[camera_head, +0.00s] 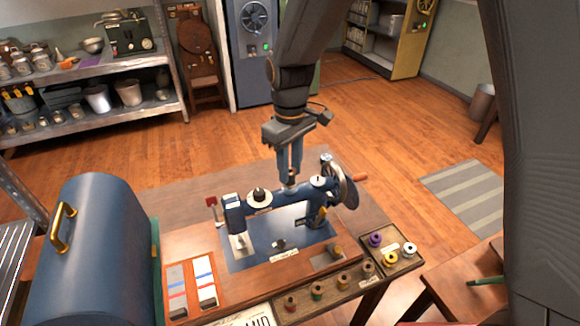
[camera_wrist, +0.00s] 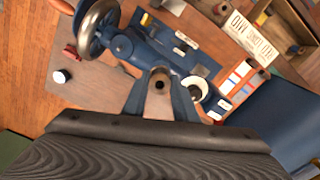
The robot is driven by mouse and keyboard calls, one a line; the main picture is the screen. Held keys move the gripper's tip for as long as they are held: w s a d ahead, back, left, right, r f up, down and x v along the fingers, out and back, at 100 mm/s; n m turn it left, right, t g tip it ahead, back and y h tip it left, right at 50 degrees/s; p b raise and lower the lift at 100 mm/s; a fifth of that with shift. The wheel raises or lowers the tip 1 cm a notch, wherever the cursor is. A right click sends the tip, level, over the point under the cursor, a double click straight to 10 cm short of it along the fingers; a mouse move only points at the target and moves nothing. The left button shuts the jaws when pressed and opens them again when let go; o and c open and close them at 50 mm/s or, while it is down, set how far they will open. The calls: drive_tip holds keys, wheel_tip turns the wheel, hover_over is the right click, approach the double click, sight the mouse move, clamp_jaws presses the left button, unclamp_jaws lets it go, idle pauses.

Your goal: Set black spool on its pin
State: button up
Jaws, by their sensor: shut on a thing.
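My gripper (camera_head: 290,183) points straight down over the arm of the blue sewing machine (camera_head: 235,208). Its fingers are shut on a small piece with a tan end and dark centre hole (camera_wrist: 159,84), probably the black spool; its side is mostly hidden by the fingers. In the head view the fingertips sit just above or at the machine's top; contact cannot be told. A white disc with a dark top (camera_head: 259,202) stands on the machine left of the fingers, and also shows in the wrist view (camera_wrist: 200,98). The pin cannot be made out.
The handwheel (camera_head: 346,185) stands close to the right. A blue case (camera_head: 95,255) stands at the left. Several thread spools stand in a wooden rack (camera_head: 320,293), with a small tray (camera_head: 405,263) beside it.

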drive_tip(key=shift+f, duration=0.25)
drive_tip(key=shift+f, duration=0.35)
drive_tip(key=shift+f, duration=0.15)
drive_tip(key=o, duration=1)
drive_tip(key=shift+c, duration=0.2)
drive_tip(key=shift+b, duration=0.3)
wheel_tip(320, 180, up, 8)
drive_tip(key=b, duration=0.2)
